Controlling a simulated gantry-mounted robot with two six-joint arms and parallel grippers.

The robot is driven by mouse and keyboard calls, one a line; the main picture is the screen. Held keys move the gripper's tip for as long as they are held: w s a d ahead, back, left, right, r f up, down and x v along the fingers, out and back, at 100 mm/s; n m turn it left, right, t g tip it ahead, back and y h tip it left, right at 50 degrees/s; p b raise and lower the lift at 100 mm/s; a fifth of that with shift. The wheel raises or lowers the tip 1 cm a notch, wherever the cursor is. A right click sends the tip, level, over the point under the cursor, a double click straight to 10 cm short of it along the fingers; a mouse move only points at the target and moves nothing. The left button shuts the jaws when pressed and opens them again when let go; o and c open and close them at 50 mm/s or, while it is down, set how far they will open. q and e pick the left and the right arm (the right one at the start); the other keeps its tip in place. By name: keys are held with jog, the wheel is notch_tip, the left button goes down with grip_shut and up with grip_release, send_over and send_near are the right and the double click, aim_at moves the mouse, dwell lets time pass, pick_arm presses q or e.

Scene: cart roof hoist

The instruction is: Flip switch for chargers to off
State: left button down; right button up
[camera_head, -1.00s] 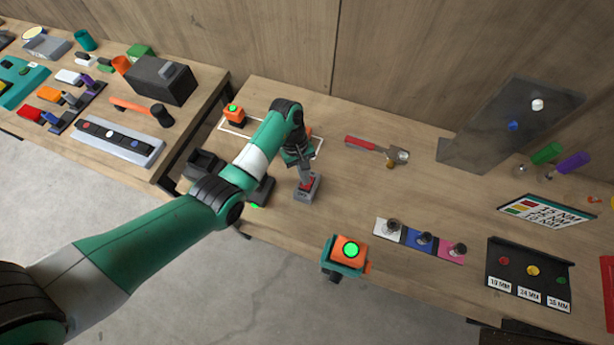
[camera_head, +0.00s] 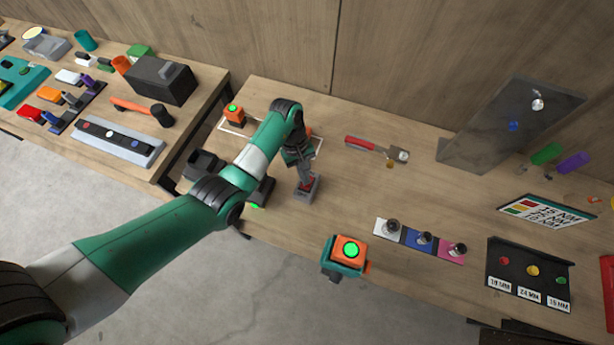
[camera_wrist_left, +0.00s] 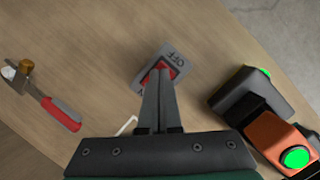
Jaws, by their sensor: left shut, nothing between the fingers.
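The charger switch (camera_head: 307,190) is a small grey box with a red rocker on the wooden table, below my left gripper in the head view. In the left wrist view the switch (camera_wrist_left: 172,54) shows the label "OFF" on its far side, and the red rocker (camera_wrist_left: 163,70) is partly covered by my fingers. My left gripper (camera_head: 306,180) is shut and empty, with its fingertips at the red rocker; it also shows in the left wrist view (camera_wrist_left: 160,75). Whether the tips touch the rocker, and its exact tilt, I cannot tell. My right gripper is not in view.
Black chargers (camera_head: 206,164) stand left of the switch, partly behind my left arm. An orange device with a green light (camera_head: 350,250) sits at the table's front edge. A red-handled tool (camera_head: 372,147) lies behind to the right.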

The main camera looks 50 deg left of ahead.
pick_arm(q)
jog(key=shift+s+f+b, duration=0.1)
jog(key=shift+f+b, duration=0.65)
jog(key=shift+f, duration=0.15)
dwell(0.8)
notch_tip(320, 180, up, 7)
jog(key=w+p, duration=0.1)
jog(key=p, duration=0.4)
jog(key=shift+a+p, duration=0.2)
jog(key=shift+p, duration=0.1)
jog(key=shift+d, duration=0.1)
dwell(0.4)
